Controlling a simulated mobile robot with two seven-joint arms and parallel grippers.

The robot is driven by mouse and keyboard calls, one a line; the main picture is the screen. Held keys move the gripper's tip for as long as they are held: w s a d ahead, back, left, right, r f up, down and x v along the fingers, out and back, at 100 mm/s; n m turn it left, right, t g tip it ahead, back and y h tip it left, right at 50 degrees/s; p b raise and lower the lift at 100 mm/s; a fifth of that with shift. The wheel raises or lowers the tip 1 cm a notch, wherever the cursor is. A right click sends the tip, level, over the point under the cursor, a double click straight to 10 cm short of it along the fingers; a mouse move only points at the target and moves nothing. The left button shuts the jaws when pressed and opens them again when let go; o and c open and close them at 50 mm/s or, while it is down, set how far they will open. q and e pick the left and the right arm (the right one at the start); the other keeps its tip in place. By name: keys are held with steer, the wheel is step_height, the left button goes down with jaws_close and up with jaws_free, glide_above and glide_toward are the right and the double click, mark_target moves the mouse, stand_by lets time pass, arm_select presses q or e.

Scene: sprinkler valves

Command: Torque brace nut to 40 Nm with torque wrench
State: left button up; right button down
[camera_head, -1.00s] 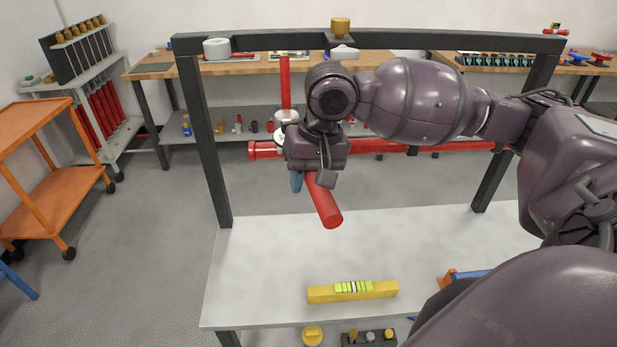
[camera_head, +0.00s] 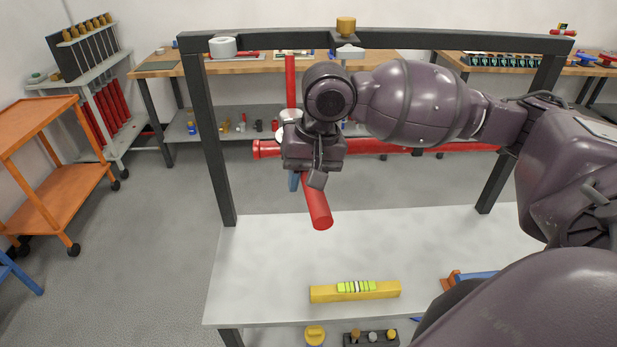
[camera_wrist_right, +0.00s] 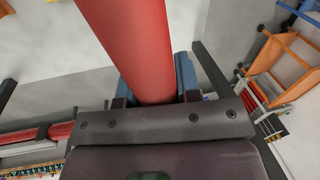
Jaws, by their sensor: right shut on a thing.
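My right gripper (camera_head: 296,178) is shut on a thick red rod (camera_head: 319,208), which looks like the torque wrench's handle. Its near end points toward me and tilts down above the white table. In the right wrist view the red rod (camera_wrist_right: 133,40) passes between the blue fingers (camera_wrist_right: 152,85). The rod's far end is hidden behind my wrist. A red horizontal pipe (camera_head: 400,146) and a red vertical pipe (camera_head: 291,80) show behind the gripper. A white ring-like part (camera_head: 290,116) is partly visible by my wrist. The brace nut cannot be made out. My left gripper is not in view.
A dark frame (camera_head: 212,150) with a top beam stands around the white table (camera_head: 265,260). A yellow bar with green vials (camera_head: 355,291) lies at the table's front. An orange cart (camera_head: 40,165) stands at left. The table's left part is clear.

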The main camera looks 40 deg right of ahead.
steer(key=shift+w+a+m, duration=0.35)
steer(key=shift+a+m, duration=0.05)
steer(key=shift+a, duration=0.15)
steer(key=shift+w+a+m, duration=0.3)
steer(key=shift+a+m, duration=0.1)
steer(key=shift+a, duration=0.15)
stand_by(0.3)
steer(key=shift+w+a+m+t, duration=0.3)
steer(key=shift+w+a+m, duration=0.3)
steer(key=shift+a, duration=0.2)
stand_by(0.6)
steer(key=shift+w+a+m+h, duration=0.4)
steer(key=shift+w+a+m, duration=0.9)
steer(key=shift+w+a, duration=0.25)
stand_by(1.3)
steer(key=shift+s+d+f+n, duration=0.1)
steer(key=shift+s+d+n, duration=0.3)
steer(key=shift+s+d, duration=0.2)
stand_by(0.6)
